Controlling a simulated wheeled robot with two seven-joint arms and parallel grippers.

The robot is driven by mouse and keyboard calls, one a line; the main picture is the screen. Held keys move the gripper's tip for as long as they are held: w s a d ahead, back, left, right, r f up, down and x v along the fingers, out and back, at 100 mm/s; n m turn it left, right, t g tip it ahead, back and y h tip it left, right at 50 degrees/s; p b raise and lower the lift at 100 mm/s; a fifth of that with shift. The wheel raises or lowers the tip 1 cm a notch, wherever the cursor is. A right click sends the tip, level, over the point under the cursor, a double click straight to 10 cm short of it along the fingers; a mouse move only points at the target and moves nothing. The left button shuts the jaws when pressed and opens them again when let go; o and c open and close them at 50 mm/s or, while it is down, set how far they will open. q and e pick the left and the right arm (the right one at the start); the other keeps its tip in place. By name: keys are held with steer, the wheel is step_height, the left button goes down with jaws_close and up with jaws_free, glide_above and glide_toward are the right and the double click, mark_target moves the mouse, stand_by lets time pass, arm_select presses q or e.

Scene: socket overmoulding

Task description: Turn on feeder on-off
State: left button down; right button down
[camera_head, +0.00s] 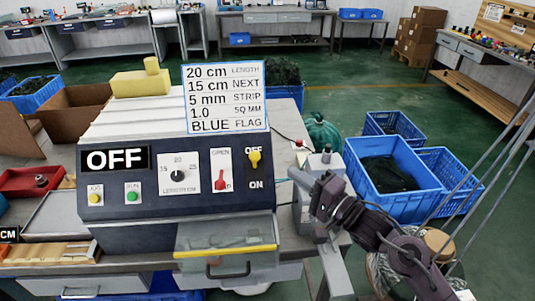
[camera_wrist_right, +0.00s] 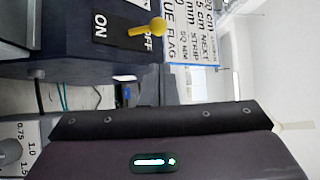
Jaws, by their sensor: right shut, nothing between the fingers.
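The feeder on-off switch (camera_head: 254,160) is a yellow toggle at the right of the dark sloped panel of the feeder machine (camera_head: 178,208). Its lever is up, at the OFF label, with ON below. The display (camera_head: 115,159) reads OFF. In the right wrist view the yellow toggle (camera_wrist_right: 150,28) shows sideways, its knob on the OFF side. My right gripper (camera_head: 322,190) is shut and empty, to the right of the panel and apart from the switch. My left gripper is not in view.
A grey box with a black knob (camera_head: 327,151) stands close to my right gripper. The panel also has a red OPEN lever (camera_head: 221,181), a length dial (camera_head: 179,175) and two push buttons. A clear drawer (camera_head: 226,247) juts out below. Blue crates (camera_head: 395,191) stand at right.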

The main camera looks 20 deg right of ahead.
mark_target(255, 160)
steer(key=shift+w, duration=0.1)
steer(key=p+x, duration=0.2)
steer(key=x, duration=0.7)
steer(key=shift+w, duration=0.1)
steer(key=shift+w+a, duration=0.2)
steer(key=shift+w, duration=0.1)
steer(key=shift+s+f+t+b, duration=0.1)
steer(key=shift+s+t+b, duration=0.1)
steer(key=shift+t+b, duration=0.15)
steer(key=shift+s+n+b, duration=0.1)
steer(key=shift+n+b, duration=0.25)
steer(key=shift+n, duration=0.05)
